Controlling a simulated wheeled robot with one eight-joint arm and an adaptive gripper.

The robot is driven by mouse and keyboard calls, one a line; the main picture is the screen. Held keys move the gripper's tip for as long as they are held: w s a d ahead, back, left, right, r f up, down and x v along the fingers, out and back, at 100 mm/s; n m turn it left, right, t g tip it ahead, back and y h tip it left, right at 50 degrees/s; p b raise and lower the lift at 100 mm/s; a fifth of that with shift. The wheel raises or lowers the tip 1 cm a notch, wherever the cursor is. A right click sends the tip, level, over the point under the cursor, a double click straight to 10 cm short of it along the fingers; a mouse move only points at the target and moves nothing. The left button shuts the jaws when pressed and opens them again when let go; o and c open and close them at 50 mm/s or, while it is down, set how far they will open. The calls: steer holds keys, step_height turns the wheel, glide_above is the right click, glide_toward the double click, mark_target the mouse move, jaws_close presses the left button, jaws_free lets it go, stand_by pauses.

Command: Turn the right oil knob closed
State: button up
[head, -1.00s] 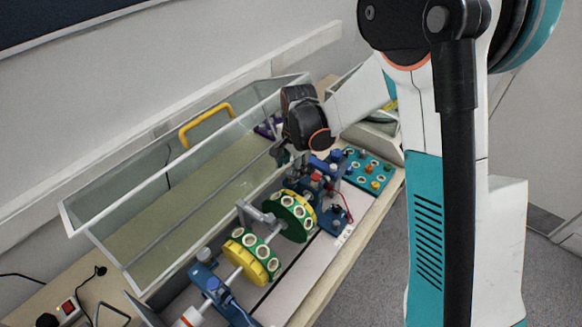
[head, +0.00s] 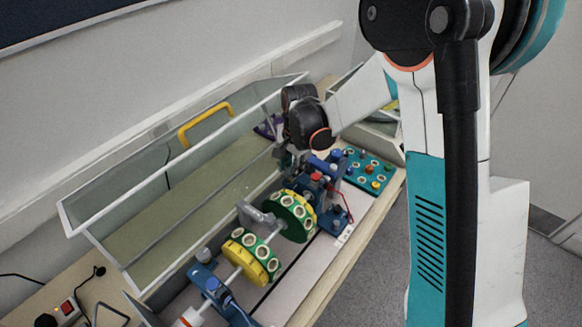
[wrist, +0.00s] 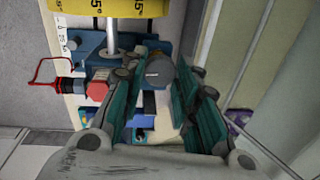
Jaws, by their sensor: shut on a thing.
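The right oil knob (wrist: 159,72) is a round dark-grey cap on the blue bearing block (wrist: 105,47) at the far end of the shaft. In the wrist view my gripper (wrist: 158,66) has its two teal-lined fingers on either side of the knob, shut on it. In the head view my gripper (head: 287,158) reaches down at the far end of the rig, and its dark wrist and fingers hide the knob there. How far the knob is turned cannot be told.
A clear case with a yellow handle (head: 205,124) stands open behind the rig, close to my wrist. Green-and-yellow discs (head: 292,215) sit on the shaft. A red sensor (wrist: 97,90) with a wire is beside the block. A teal tray (head: 367,170) lies to the right.

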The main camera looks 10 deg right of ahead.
steer(key=n+b, duration=0.2)
steer(key=n, duration=0.2)
steer(key=shift+f, duration=0.1)
steer(key=n+b, duration=0.1)
steer(key=n, duration=0.3)
steer(key=shift+d+g+b, duration=0.1)
steer(key=shift+g+b, duration=0.3)
steer(key=n+b, duration=0.1)
steer(key=n, duration=0.4)
steer(key=shift+w+g, duration=0.15)
steer(key=shift+g, duration=0.15)
steer(key=shift+n+b, duration=0.45)
steer(key=shift+n, duration=1.45)
steer(key=o, duration=1.1)
